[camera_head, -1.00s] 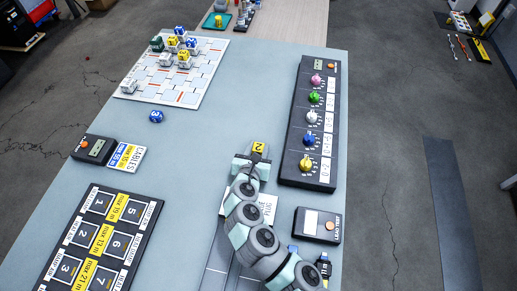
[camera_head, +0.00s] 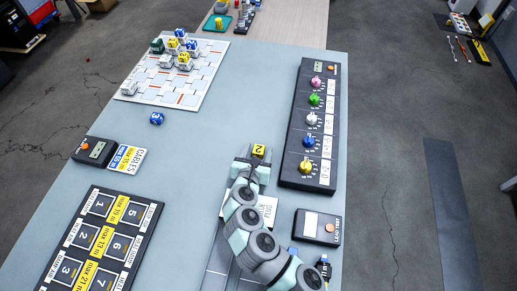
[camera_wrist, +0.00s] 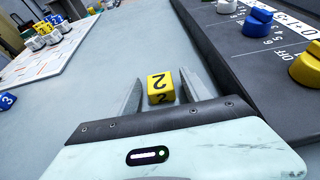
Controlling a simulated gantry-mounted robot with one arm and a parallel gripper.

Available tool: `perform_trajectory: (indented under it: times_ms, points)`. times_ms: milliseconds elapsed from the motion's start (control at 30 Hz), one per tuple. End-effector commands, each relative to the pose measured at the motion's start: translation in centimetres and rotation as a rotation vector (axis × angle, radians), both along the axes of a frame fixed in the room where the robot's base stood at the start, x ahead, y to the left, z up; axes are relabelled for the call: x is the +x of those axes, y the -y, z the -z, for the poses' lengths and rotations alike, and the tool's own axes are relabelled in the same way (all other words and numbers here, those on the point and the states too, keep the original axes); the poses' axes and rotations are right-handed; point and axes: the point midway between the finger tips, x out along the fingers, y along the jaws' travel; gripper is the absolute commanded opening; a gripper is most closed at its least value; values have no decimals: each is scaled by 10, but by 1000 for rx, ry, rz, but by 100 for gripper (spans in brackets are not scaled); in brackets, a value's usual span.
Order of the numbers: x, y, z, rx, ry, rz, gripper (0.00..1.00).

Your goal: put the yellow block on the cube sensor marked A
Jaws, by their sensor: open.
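The yellow block (camera_head: 259,149), marked 2, is on the grey table left of the black knob panel. My gripper (camera_head: 255,160) is open behind it on the near side. In the wrist view the block (camera_wrist: 161,86) shows between my two spread fingers (camera_wrist: 161,82), with a gap on each side; neither finger clearly touches it.
The black knob panel (camera_head: 291,140) rises close to the right of my gripper. A blue block (camera_head: 157,118) marked 3 lies near the board (camera_head: 190,96). A numbered black panel (camera_head: 148,222) and a lead-test box (camera_head: 318,227) are nearer. The table middle is clear.

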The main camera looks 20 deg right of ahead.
Motion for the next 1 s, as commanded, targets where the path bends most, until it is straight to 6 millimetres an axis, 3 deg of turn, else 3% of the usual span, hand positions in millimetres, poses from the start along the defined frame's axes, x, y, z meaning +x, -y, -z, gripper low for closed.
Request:
perform_trajectory:
  times_ms: [500,700,1000]
  points:
    - [-72,-50,-38,0,2,-6,56]
    - [-83,-56,-41,0,0,-3,60]
    - [-84,-56,-41,1,1,-3,60]
